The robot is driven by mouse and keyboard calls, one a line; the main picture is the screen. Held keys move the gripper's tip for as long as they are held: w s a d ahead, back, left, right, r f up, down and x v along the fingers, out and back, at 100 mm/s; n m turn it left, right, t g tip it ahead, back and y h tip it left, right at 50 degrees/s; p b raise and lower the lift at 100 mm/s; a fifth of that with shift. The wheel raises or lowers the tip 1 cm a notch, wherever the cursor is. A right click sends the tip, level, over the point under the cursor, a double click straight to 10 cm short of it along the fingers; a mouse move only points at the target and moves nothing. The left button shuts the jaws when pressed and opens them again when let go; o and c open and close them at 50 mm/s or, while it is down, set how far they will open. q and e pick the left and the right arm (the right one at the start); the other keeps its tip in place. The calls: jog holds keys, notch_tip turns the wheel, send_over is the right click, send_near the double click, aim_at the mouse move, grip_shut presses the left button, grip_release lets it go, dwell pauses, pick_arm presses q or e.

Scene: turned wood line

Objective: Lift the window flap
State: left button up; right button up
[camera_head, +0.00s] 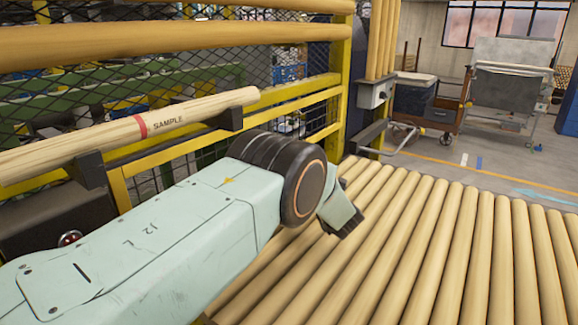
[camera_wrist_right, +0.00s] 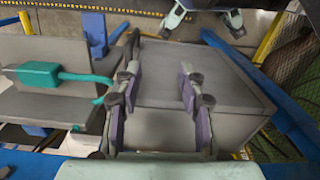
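No window flap can be clearly picked out in either view. In the right wrist view my right gripper (camera_wrist_right: 159,78) is open, its two purple-padded fingers apart. Nothing is held between them. A grey box-like body with a flat face (camera_wrist_right: 215,85) lies behind and between the fingers; I cannot tell whether they touch it. In the head view my pale green left arm reaches in from the left, over the edge of the wooden rods.
A log marked SAMPLE (camera_head: 190,117) rests on dark brackets at the yellow mesh fence (camera_head: 290,92). Wooden rods (camera_head: 440,250) fill the front right. A cart (camera_head: 432,105) stands behind. A teal-handled item (camera_wrist_right: 38,74) shows in the right wrist view.

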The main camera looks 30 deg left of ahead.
pick_arm(q)
jog(key=shift+s+d, duration=0.1)
grip_shut()
dwell(0.3)
jog(key=shift+b, duration=0.5)
pick_arm(e)
jog(key=shift+s+d+f, duration=0.2)
jog(key=shift+s+f, duration=0.2)
jog(key=shift+f, duration=0.1)
